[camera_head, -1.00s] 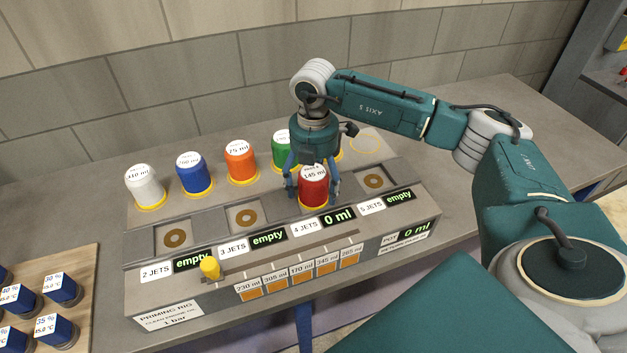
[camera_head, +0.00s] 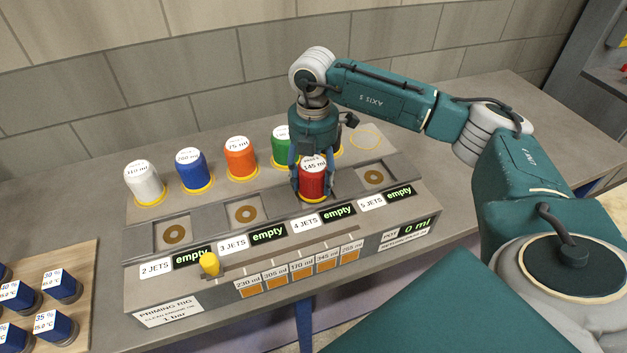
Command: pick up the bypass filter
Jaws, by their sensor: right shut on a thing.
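A red canister (camera_head: 313,184) with a white top marked 145 ml is held in my right gripper (camera_head: 312,178). The gripper comes down from above with a finger on either side. The canister is over the 4 JETS seat of the rig (camera_head: 160,315), whose display (camera_head: 338,212) reads empty. It looks slightly raised, but the gap below is hard to see. The first line of its label is too small to read, so I cannot confirm the name bypass filter. My left gripper is not in view.
White (camera_head: 144,184), blue (camera_head: 194,172), orange (camera_head: 241,160) and green (camera_head: 281,150) canisters stand in the back row. A yellow knob (camera_head: 209,264) is at the front. A wooden board (camera_head: 85,270) holds several dark blue items.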

